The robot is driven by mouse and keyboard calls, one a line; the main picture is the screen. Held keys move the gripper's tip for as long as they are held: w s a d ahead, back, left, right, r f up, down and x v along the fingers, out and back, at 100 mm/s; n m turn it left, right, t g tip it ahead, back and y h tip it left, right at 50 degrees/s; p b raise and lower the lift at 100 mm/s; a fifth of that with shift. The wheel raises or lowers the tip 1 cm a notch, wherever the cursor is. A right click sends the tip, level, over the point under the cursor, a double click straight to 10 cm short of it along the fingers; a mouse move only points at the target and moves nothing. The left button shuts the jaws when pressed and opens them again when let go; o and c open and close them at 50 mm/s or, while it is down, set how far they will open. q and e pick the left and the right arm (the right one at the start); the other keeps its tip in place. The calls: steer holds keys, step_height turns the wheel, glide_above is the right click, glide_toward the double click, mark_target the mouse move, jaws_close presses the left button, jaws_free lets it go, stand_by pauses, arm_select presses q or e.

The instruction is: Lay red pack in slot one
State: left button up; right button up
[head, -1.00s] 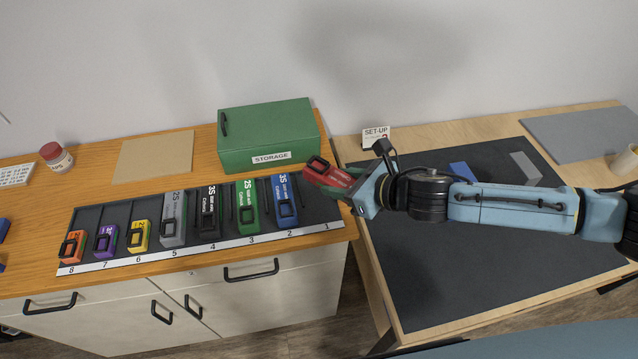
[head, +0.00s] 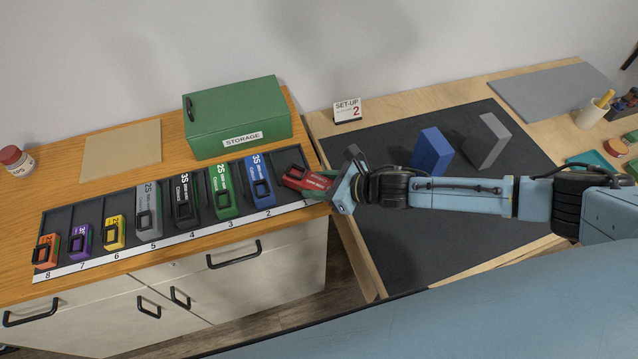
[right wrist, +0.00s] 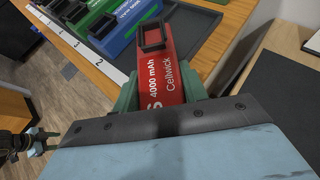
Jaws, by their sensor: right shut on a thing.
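The red pack (head: 298,178) is in my right gripper (head: 328,182), which is shut on its near end. The pack lies slanted at the right end of the black slotted tray (head: 289,158), over slot one, beside the blue pack (head: 259,181) in slot two. I cannot tell whether it touches the tray floor. In the right wrist view the red pack (right wrist: 163,80) sits between the green fingers, and bare tray floor (right wrist: 192,18) shows beyond it. My left gripper (right wrist: 48,141) shows small at the lower left there; its opening is unclear.
Several other packs fill slots two to eight. The green storage box (head: 238,117) stands behind the tray. To the right, the dark mat (head: 400,245) holds a blue block (head: 432,151) and a grey block (head: 487,141). A set-up sign (head: 347,111) stands behind the mat.

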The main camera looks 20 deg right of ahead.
steer(key=shift+r, duration=0.1)
steer(key=o, duration=1.3)
steer(key=v, duration=1.2)
